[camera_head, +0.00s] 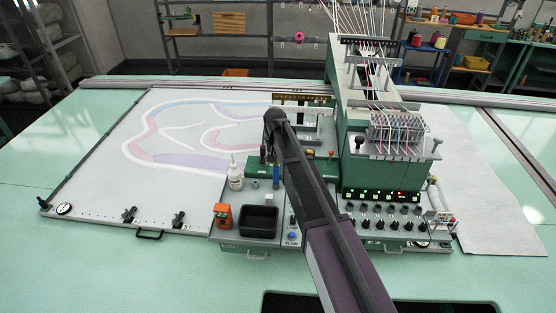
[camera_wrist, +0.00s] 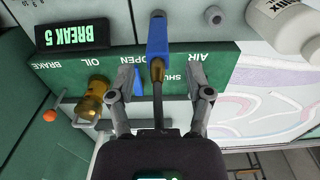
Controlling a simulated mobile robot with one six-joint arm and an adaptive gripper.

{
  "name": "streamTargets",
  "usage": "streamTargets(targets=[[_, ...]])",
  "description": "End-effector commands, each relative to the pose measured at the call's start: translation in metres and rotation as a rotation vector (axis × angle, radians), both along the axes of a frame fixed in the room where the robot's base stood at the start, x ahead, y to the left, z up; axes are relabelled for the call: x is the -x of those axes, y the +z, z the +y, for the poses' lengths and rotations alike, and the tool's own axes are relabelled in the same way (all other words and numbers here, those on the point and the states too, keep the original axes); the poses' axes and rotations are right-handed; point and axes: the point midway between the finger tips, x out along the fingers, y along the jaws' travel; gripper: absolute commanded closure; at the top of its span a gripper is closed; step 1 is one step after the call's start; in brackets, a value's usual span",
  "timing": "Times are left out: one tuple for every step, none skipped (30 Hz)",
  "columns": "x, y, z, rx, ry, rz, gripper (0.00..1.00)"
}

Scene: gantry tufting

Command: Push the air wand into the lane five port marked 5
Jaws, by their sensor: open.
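The air wand (camera_wrist: 158,42), a blue handle with a brass collar and a thin dark rod, stands between my fingers in the wrist view. In the head view the blue wand (camera_head: 276,176) is upright at the front of the green panel (camera_head: 258,167) marked AIR. My gripper (camera_wrist: 160,85) is open, one finger on each side of the wand; I cannot tell if either touches it. In the head view my gripper (camera_head: 268,154) is over the panel, partly hidden by my arm. I cannot make out the port marked 5; a display (camera_wrist: 72,35) reads BREAK 5.
A white bottle (camera_head: 235,177), an orange device (camera_head: 222,216) and a black tray (camera_head: 260,220) stand nearby. A brass cup (camera_wrist: 93,98) and a blue lever (camera_wrist: 138,80) are close to my fingers. The green tufting head (camera_head: 352,168) rises at the right.

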Motion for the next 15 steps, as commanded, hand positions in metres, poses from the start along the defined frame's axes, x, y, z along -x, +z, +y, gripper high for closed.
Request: streamTargets(targets=[[-0.0002, 0.0000, -0.0010, 0.000, -0.001, 0.000, 0.34], [-0.0004, 0.0000, -0.0014, 0.000, -0.002, 0.000, 0.34], [-0.0006, 0.0000, -0.0020, 0.000, -0.003, 0.000, 0.34], [-0.0006, 0.0000, -0.0025, 0.000, -0.003, 0.000, 0.34], [-0.0008, 0.0000, -0.0029, 0.000, -0.004, 0.000, 0.34], [-0.0010, -0.0001, -0.0034, 0.000, -0.005, 0.000, 0.34], [-0.0011, -0.0003, -0.0038, 0.000, -0.005, 0.000, 0.34], [-0.0012, -0.0006, -0.0041, 0.000, -0.005, 0.000, 0.34], [-0.0013, -0.0012, -0.0045, 0.000, -0.006, 0.000, 0.34], [-0.0014, -0.0018, -0.0047, 0.000, -0.006, 0.000, 0.34], [-0.0015, -0.0026, -0.0049, 0.000, -0.006, 0.000, 0.34], [-0.0015, -0.0040, -0.0051, 0.000, -0.006, 0.000, 0.34], [-0.0015, -0.0052, -0.0052, 0.000, -0.007, 0.000, 0.34], [-0.0016, -0.0067, -0.0053, 0.000, -0.007, 0.000, 0.34], [-0.0016, -0.0089, -0.0054, 0.000, -0.007, 0.000, 0.34]])
